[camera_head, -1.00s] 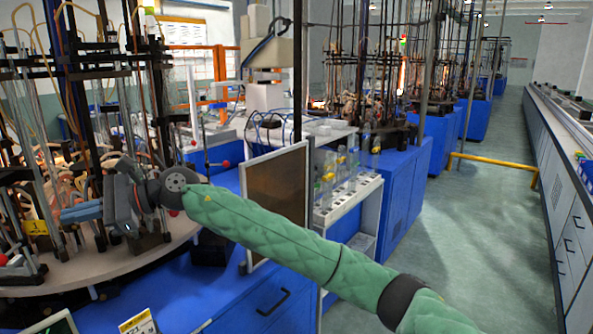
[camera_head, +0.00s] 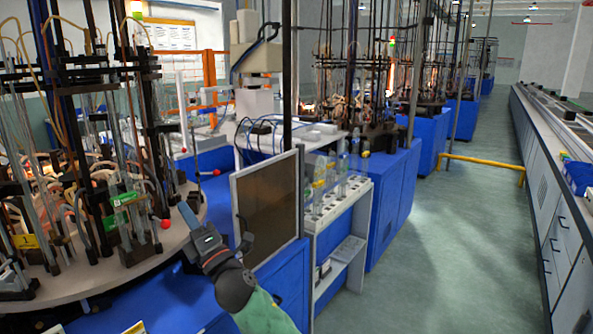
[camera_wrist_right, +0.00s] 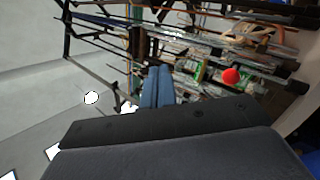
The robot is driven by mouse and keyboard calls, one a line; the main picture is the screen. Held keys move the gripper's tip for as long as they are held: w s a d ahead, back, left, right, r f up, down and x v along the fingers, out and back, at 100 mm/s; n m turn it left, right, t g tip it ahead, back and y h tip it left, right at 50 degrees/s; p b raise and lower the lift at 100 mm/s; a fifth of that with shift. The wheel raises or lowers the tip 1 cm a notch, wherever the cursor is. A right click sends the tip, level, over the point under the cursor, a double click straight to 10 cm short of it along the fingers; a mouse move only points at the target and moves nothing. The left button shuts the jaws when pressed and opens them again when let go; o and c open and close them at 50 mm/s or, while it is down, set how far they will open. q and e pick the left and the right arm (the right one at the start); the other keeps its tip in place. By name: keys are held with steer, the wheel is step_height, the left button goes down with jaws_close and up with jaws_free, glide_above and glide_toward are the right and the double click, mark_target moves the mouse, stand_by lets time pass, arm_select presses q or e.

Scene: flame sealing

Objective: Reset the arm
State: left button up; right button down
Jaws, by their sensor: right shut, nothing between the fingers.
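My right gripper (camera_head: 186,213) is at the lower middle of the head view, beside the right edge of the round machine table (camera_head: 84,286). Its blue fingers are together with nothing between them; they also show in the right wrist view (camera_wrist_right: 157,86). In the head view the gripper looks apart from the glass tubes and stands on the table. My green-sleeved right arm shows only at the bottom edge. My left gripper is not in view.
A red ball knob (camera_head: 165,224) on the round table lies just left of the gripper; it also shows in the wrist view (camera_wrist_right: 231,76). A dark framed panel (camera_head: 268,205) stands to the right, before a white tube rack (camera_head: 337,196).

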steer(key=s+d+f+m+g+h+p, duration=0.1)
steer(key=s+d+f+m+h, duration=0.1)
steer(key=d+f+m+h, duration=0.85)
steer(key=s+d+f+m+g+h+p, duration=0.1)
steer(key=s+d+f+m+h, duration=0.35)
steer(key=d+f+m, duration=1.05)
steer(key=s+d+f+g+h+p, duration=0.1)
steer(key=s+d+f+g, duration=0.2)
steer(key=s+f, duration=0.4)
steer(key=s+d+f+g+h+p, duration=0.1)
steer(key=s+d+f+g+h, duration=0.15)
steer(key=s+f, duration=0.45)
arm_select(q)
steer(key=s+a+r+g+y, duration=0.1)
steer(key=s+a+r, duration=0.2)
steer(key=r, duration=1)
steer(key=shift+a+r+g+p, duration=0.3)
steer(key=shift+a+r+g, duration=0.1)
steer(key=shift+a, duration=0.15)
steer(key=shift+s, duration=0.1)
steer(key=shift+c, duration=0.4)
arm_select(e)
steer(key=s+d+f+m+g, duration=0.1)
steer(key=s+d+f+g, duration=0.2)
steer(key=s, duration=0.5)
steer(key=s+d+f+m+g, duration=0.2)
steer(key=s+d+f+g, duration=0.1)
steer(key=s, duration=0.6)
steer(key=shift+d+y, duration=0.2)
steer(key=shift+y, duration=0.25)
